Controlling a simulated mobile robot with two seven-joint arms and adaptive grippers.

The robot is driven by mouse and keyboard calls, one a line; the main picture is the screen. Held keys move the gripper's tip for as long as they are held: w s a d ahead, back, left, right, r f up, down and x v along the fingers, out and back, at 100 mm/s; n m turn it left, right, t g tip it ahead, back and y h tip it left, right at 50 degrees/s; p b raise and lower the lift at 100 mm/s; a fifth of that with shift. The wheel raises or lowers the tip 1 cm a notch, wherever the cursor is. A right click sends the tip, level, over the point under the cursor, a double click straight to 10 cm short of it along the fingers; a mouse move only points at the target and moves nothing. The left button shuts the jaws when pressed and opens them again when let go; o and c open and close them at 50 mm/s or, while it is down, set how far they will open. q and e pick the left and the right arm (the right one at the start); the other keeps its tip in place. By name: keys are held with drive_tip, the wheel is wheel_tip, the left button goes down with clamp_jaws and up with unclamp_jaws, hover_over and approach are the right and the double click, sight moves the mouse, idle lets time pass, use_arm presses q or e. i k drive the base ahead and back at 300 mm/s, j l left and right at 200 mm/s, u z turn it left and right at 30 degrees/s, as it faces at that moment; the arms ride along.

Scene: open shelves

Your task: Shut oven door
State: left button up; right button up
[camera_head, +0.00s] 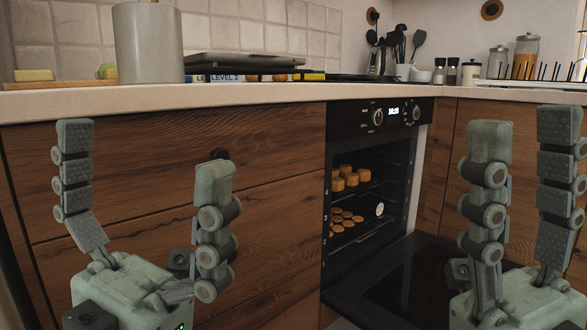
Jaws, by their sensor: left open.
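The oven (376,115) is built into the wooden cabinets right of the middle. Its door (400,284) is swung down and lies about level, with its inner glass face up. Baked goods (349,178) stand on racks inside the oven cavity. My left gripper (146,145) is open and empty, in front of the wooden drawers and left of the oven. My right gripper (525,130) is open and empty, at the right, and hides part of the door's right side. Neither gripper appears to touch the door. The door's handle cannot be made out.
The counter edge (170,94) runs above the drawers and the oven. A grey canister (148,44), a laptop-like flat object (243,65) and books stand on it. Utensils (398,45) and jars (499,62) stand at the back right. Wooden cabinets (436,170) flank the oven.

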sight(405, 287)
drive_tip(key=i+l+z, duration=0.75)
drive_tip(key=i+l, duration=0.15)
drive_tip(key=i, duration=0.1)
